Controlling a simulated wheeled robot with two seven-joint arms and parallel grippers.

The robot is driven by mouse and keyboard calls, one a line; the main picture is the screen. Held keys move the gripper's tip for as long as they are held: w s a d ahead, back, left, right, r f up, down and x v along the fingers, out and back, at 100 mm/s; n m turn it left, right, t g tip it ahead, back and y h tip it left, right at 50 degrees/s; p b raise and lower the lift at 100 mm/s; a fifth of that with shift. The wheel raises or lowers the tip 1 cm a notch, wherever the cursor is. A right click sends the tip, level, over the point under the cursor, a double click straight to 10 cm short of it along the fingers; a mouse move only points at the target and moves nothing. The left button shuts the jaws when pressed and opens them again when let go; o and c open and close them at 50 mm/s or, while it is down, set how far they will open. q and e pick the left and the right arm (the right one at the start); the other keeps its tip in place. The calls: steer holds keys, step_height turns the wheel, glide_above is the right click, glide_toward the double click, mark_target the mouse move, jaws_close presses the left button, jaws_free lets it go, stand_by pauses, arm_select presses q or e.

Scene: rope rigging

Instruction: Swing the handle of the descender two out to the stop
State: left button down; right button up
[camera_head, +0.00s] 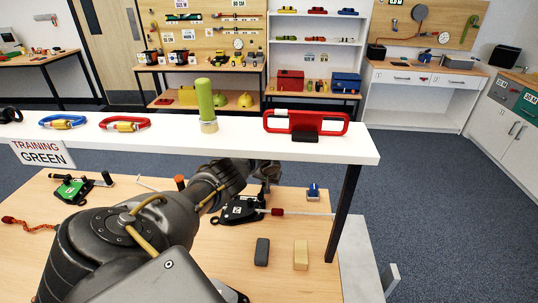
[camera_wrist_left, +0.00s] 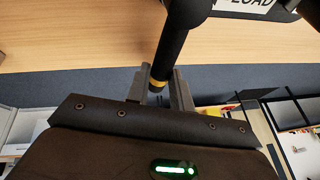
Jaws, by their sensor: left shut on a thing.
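A black descender (camera_head: 240,209) lies on the wooden bench under the shelf, its upper part partly covered by my left arm; I take it for descender two, though its label is too small to read surely. In the left wrist view its handle (camera_wrist_left: 172,45), a black rod with a yellow band near the end, passes between the fingers of my left gripper (camera_wrist_left: 160,88). The gripper is shut on the handle near that end. In the head view my left gripper (camera_head: 267,172) is just above the descender, below the shelf's front edge. My right gripper is not in view.
A green descender (camera_head: 76,188) lies at the left of the bench. A white shelf (camera_head: 350,145) with carabiners spans above, on a black post (camera_head: 345,210). A grey block (camera_head: 262,251) and a tan block (camera_head: 301,254) stand in front, with free bench around.

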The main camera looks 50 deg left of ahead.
arm_select(q)
steer(key=shift+a, duration=0.1)
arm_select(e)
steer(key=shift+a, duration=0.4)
arm_select(q)
steer(key=c, duration=1.2)
jaws_free()
steer(key=shift+c, duration=0.2)
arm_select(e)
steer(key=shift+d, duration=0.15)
arm_select(q)
steer(key=shift+s+r+p, duration=0.1)
steer(key=shift+r+p, duration=0.45)
steer(key=shift+r, duration=0.05)
steer(key=p+v, duration=0.4)
steer(key=v, duration=0.5)
steer(key=shift+d+r, duration=0.25)
steer(key=shift+d, duration=0.15)
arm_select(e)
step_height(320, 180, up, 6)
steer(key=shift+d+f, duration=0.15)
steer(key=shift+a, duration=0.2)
